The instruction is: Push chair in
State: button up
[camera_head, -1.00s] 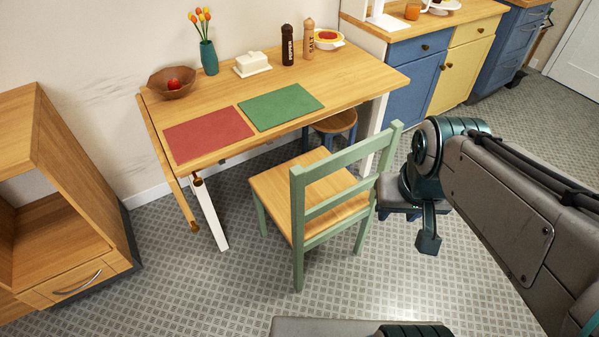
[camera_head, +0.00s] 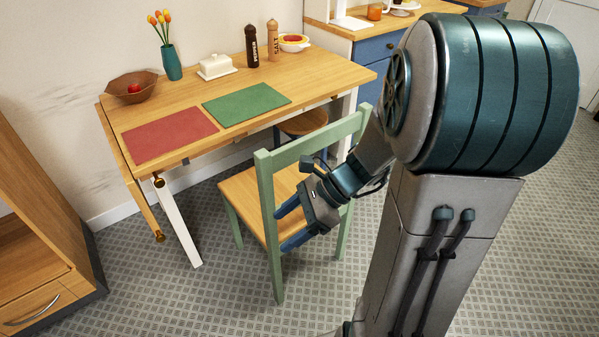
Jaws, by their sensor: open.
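The chair (camera_head: 245,196) has a pale green frame and a light wood seat. It stands upright on the floor at the near side of the table (camera_head: 325,80), its back towards me and its seat mostly clear of the table edge. My gripper (camera_head: 283,229) is open and empty. It is at the near side of the chair's back, its two blue fingers pointing left beside the left back post. I cannot tell whether they touch the chair. My gripper and wrist hide part of the backrest and right side of the seat.
A wooden stool (camera_head: 303,123) stands under the table. A red placemat (camera_head: 170,134), a green placemat (camera_head: 246,104), a bowl (camera_head: 131,91) and a vase (camera_head: 171,63) are on it. A wooden cabinet (camera_head: 35,235) stands at left. Floor between cabinet and chair is clear.

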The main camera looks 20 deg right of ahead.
jog(key=w+d+f+m+t+y+b, duration=0.3)
jog(key=w+d+f+m+t+b, duration=0.55)
jog(key=f+m, duration=0.6)
jog(key=w+d+f+m+t+h+b, duration=0.2)
jog(key=d+f+m+t+h, duration=0.15)
jog(key=d+m, duration=0.4)
jog(key=w+d+f+m+t+h+b, duration=0.2)
jog(key=d+f+m+t+h, duration=0.25)
jog(key=m, duration=0.45)
jog(key=shift+y, duration=0.7)
jog(key=x, duration=0.5)
jog(key=d+x, duration=0.1)
jog(key=x, duration=0.9)
jog(key=shift+w+d+f, duration=0.1)
jog(key=shift+w+f, duration=0.15)
jog(key=shift+w, duration=0.2)
jog(key=shift+b, duration=0.35)
grip_shut()
